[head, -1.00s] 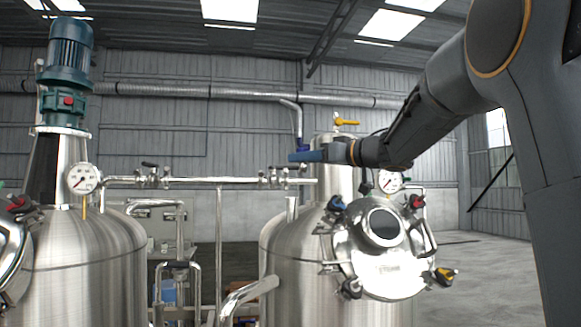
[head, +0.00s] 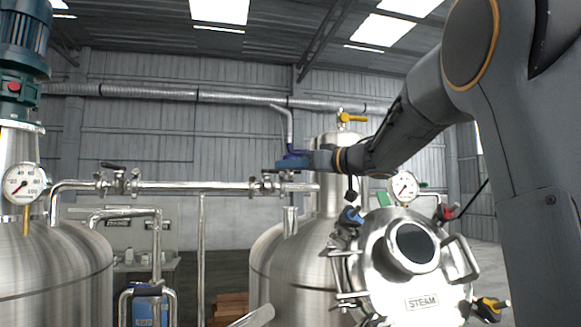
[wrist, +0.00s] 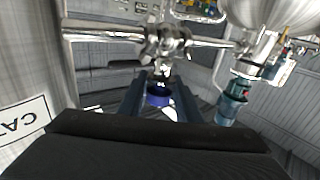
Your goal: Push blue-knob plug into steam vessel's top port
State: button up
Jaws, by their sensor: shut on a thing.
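The steam vessel (head: 300,270) is the large steel tank at the centre right of the head view, with a STEAM label on its round hatch (head: 372,275). A short upright steel stub (head: 290,222), which looks like its top port, rises from its left shoulder. My gripper (head: 290,163) is above this stub, with a clear gap in the picture. It is shut on the blue-knob plug, whose blue knob (wrist: 158,99) shows between the fingers in the wrist view.
A horizontal steel pipe with valves (head: 190,187) runs just below and left of my gripper. A pressure gauge (head: 403,187) and a yellow-handled valve (head: 350,118) stand on the steam vessel. Another tank (head: 50,275) with a motor is at the left.

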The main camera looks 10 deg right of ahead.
jog(key=shift+s+d+y, duration=0.1)
jog(key=shift+d+y, duration=0.05)
jog(key=shift+y, duration=0.15)
jog(key=shift+f, duration=0.25)
jog(key=shift+f+b, duration=1.2)
jog(key=shift+f, duration=1.45)
jog(key=shift+n+g+p, duration=0.3)
jog(key=shift+p, duration=0.9)
jog(key=shift+f, duration=0.6)
